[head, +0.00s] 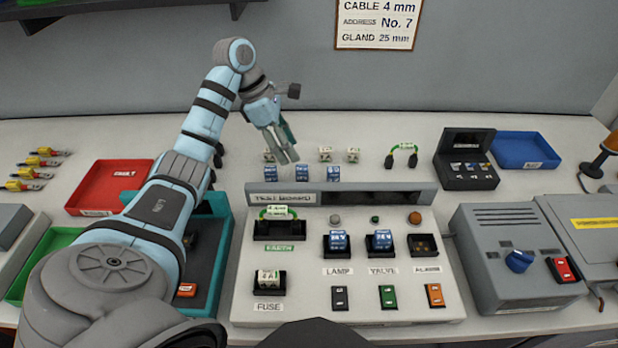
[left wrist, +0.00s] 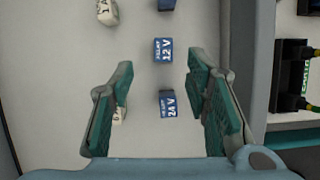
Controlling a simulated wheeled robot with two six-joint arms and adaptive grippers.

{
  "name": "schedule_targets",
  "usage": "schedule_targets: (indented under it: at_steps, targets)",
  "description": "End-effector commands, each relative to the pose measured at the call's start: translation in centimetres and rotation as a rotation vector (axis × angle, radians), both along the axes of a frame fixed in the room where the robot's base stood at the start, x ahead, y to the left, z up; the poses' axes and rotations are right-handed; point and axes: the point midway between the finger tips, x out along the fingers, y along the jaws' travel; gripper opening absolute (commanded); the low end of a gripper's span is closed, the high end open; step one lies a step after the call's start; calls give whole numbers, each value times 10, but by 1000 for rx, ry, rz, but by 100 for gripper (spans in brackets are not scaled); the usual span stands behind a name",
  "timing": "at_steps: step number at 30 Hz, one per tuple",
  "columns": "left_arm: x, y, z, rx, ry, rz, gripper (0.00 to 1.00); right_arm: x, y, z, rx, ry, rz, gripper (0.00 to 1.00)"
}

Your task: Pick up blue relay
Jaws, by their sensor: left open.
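Three loose blue relays lie on the table behind the test board: a left one (head: 270,173), a middle one (head: 302,174) and a right one (head: 333,172). My left gripper (head: 286,157) is above the table by the left and middle ones. In the left wrist view my left gripper (left wrist: 158,72) is open and empty. A relay marked 24 V (left wrist: 168,104) shows between its fingers, and one marked 12 V (left wrist: 163,50) shows near the tips. A third is cut off at the top edge. My right gripper is not in view.
The test board (head: 400,290) holds two blue relays in the LAMP (head: 337,241) and VALVE (head: 382,241) sockets. White fuses (head: 325,154) lie close behind the loose relays. A red tray (head: 105,180), a blue tray (head: 525,140) and a black case (head: 466,180) stand around.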

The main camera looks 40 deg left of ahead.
Motion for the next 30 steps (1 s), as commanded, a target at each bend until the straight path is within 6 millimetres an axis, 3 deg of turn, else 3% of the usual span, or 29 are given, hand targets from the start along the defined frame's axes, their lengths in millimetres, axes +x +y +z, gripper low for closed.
schedule_targets:
  at_steps: [1, 3, 8, 14, 20, 28, 30]
  targets:
    - [5, -4, -22, -3, 0, -1, 43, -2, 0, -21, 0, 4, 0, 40]
    - [11, -8, -31, -3, 4, 0, 43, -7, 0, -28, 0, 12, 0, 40]
    - [18, -16, -44, -4, 10, -1, 43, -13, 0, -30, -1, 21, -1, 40]
    - [25, -28, -77, -3, 9, -1, 43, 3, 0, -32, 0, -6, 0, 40]
    - [26, -29, -79, -2, 7, 1, 43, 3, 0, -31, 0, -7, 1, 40]
    - [26, -29, -79, -3, 7, 0, 2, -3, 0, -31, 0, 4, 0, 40]
    - [26, -29, -79, -3, 7, 0, 0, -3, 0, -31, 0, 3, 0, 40]
